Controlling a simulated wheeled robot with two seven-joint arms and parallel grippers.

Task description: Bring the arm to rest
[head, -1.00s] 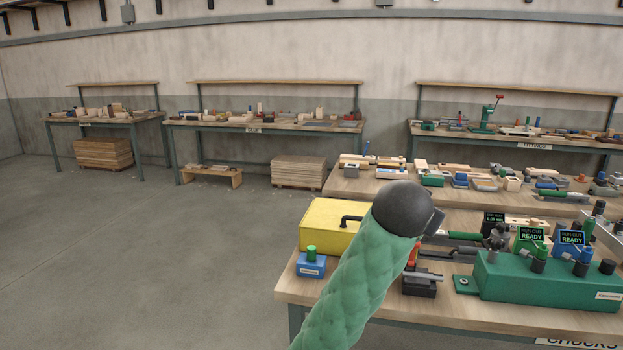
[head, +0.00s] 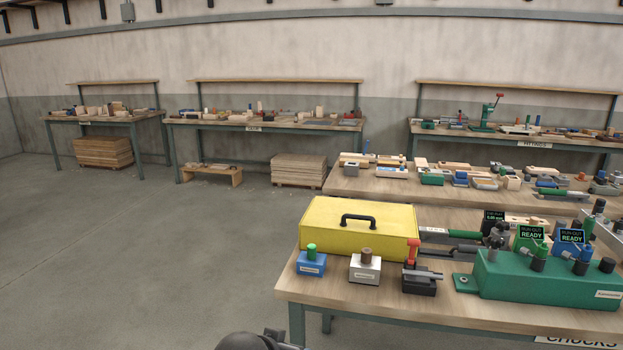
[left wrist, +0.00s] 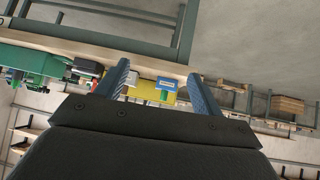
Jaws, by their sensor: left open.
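My left arm shows only as a dark rounded part (head: 255,341) at the bottom edge of the head view, below and in front of the workbench (head: 375,310). In the left wrist view my left gripper (left wrist: 158,80) is open, its two blue fingers apart with nothing held between them. Beyond the fingers, the bench edge, a yellow case (left wrist: 150,92) and a blue block (left wrist: 166,84) appear upside down at a distance. My right gripper is in neither view.
On the bench stand a yellow case (head: 358,228), a blue block (head: 311,264), a white block (head: 365,267), a black fixture (head: 420,280) and a long green fixture (head: 545,277). Open floor (head: 150,260) lies to the left.

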